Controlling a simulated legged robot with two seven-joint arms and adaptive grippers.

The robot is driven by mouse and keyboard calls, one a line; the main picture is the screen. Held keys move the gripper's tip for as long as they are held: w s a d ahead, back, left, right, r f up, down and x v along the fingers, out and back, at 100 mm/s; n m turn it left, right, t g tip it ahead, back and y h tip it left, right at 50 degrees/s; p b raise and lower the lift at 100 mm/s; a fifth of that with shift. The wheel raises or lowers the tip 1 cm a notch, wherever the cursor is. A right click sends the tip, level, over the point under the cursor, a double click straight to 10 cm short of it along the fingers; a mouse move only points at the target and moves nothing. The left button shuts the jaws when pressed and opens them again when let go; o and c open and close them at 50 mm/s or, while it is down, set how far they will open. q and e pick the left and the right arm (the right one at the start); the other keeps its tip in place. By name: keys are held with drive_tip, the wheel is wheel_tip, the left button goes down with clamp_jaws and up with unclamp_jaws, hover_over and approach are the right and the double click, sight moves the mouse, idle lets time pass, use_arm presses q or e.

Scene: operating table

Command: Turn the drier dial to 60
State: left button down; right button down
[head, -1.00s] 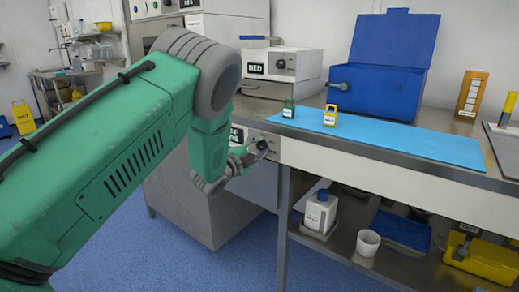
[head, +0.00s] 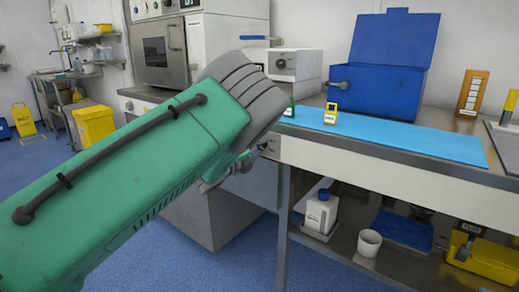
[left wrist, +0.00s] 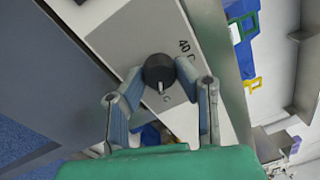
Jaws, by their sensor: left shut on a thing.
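The drier dial, a round black knob (left wrist: 159,71), sits on a light grey panel (left wrist: 125,35) in the left wrist view. It has a short white pointer mark. Printed marks beside it include a "40", seen turned on its side. My left gripper (left wrist: 159,74) has one finger on each side of the knob and is shut on it. In the head view my left gripper (head: 246,162) is at the front panel under the bench top. My own arm hides the dial and most of its panel there. My right gripper is in neither view.
A blue open-lidded box (head: 375,92) stands behind. Below are a white bottle (head: 320,212) and a white cup (head: 368,242) on the lower shelf.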

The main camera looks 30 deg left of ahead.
use_arm(q)
drive_tip(key=shift+s+f, duration=0.1)
drive_tip(key=shift+f, duration=0.4)
drive_tip(key=c, duration=1.2)
unclamp_jaws()
drive_tip(key=shift+r, duration=0.15)
drive_tip(key=shift+r, duration=0.1)
drive_tip(key=shift+s, duration=0.1)
drive_tip(key=s, duration=0.4)
drive_tip(key=s+a, duration=0.1)
drive_tip(key=s, duration=0.6)
drive_tip(key=shift+s+a+f, duration=0.15)
drive_tip(key=shift+s+f, duration=0.15)
drive_tip(key=shift+f, duration=0.1)
